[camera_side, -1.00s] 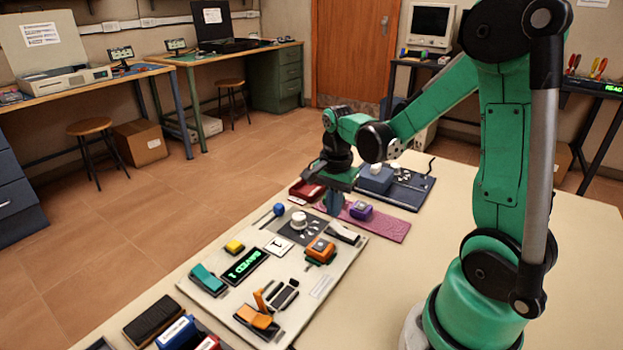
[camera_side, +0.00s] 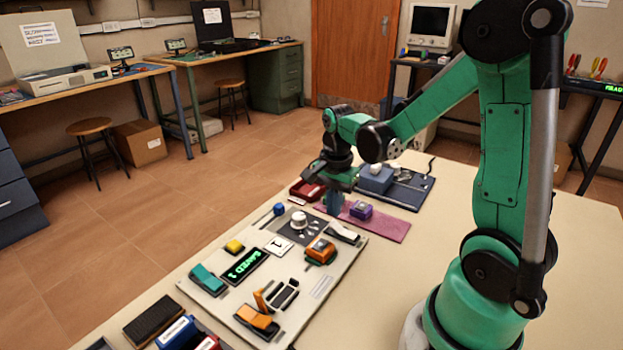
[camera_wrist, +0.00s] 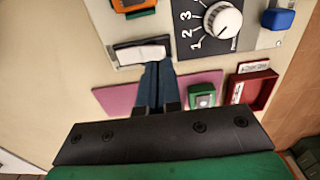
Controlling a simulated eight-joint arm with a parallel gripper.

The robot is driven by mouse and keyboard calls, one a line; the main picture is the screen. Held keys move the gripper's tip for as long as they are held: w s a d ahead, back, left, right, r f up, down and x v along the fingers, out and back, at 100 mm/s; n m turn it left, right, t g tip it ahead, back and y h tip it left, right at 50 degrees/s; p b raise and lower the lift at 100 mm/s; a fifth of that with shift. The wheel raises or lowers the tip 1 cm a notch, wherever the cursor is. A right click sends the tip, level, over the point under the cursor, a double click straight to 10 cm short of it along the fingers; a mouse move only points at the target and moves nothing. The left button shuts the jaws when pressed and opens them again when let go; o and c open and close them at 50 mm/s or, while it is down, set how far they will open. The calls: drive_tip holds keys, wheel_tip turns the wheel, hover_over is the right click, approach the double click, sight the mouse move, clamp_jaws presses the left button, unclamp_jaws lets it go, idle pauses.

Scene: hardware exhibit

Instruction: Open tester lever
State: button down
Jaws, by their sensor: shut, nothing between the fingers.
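My gripper (camera_wrist: 157,68) is shut and empty, pointing down over the far edge of the pale panel (camera_side: 215,300). In the side view my gripper (camera_side: 335,210) hangs above the pink mat. A white lever on a dark base (camera_wrist: 142,52) lies just beyond the fingertips in the wrist view; I cannot tell whether they touch. The white lever also shows in the side view (camera_side: 343,232), lying nearly flat. The panel also carries a teal lever (camera_side: 207,278) and an orange lever (camera_side: 257,320). No label shows which one is the tester lever.
The panel holds a white dial (camera_wrist: 223,20), a blue knob (camera_wrist: 277,18), an orange block (camera_side: 321,249) and a display (camera_side: 245,264). The pink mat (camera_wrist: 115,98) bears a purple block (camera_side: 361,210). A green block (camera_wrist: 201,96) and a red tray (camera_wrist: 264,90) sit close by.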

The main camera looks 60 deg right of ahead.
sight(333, 223)
drive_tip(key=shift+f, duration=1.35)
idle(0.6)
drive_tip(key=shift+r, duration=3.5)
drive_tip(key=a+r+n+t, duration=0.4)
drive_tip(key=a+n+t, duration=0.3)
drive_tip(key=a+n, duration=0.5)
drive_tip(key=n, duration=0.6)
drive_tip(key=shift+s+a, duration=0.25)
